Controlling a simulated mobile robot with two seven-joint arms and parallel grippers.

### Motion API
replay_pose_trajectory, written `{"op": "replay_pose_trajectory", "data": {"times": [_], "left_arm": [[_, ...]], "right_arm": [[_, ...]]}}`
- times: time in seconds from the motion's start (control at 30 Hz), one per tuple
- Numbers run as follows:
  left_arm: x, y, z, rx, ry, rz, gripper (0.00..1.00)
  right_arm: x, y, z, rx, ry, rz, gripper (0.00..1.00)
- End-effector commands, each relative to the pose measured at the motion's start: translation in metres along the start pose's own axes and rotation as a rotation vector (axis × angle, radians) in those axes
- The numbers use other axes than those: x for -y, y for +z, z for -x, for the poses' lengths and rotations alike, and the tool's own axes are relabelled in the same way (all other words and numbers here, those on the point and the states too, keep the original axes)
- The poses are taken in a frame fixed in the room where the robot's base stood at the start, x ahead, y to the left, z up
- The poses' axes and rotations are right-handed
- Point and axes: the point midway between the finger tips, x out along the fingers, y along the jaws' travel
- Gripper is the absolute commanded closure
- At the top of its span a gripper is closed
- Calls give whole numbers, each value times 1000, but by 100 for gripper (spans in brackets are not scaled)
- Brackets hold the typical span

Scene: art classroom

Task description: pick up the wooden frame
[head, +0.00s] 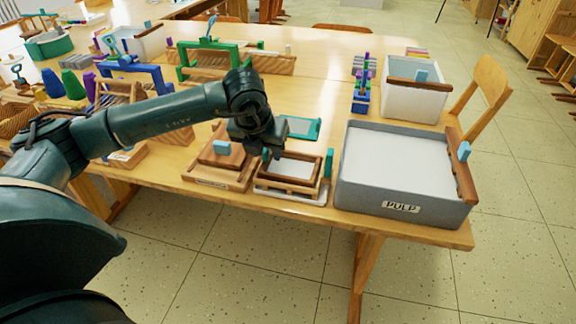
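A small wooden frame (290,182) with a white middle lies near the table's front edge, left of the grey pulp tub. It sits on a pale tray or base (308,199), with a teal upright piece (328,165) at its right end. My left gripper (270,155) points down over the frame's back left corner and hides that part. Its fingers are small and dark, so I cannot tell whether they are open or touch the frame. My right gripper is not in view.
The grey tub marked PULP (400,180) stands at the right. A wooden tray (212,180) with a blue tab is close on the left. A teal-edged panel (302,127) lies behind. A white bin (413,101), a green frame (207,58) and several tools crowd the table.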

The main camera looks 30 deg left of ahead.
Motion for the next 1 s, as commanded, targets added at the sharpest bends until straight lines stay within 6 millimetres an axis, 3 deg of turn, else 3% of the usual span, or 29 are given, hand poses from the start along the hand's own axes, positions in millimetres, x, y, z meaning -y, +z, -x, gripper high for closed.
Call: {"op": "replay_pose_trajectory", "data": {"times": [0.2,0.6,1.0], "left_arm": [[0,0,0,0,0,0,67],[0,0,0,0,0,0,100],[0,1,2,1,0,0,100]], "right_arm": [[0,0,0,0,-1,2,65],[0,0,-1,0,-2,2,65],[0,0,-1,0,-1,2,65]]}}
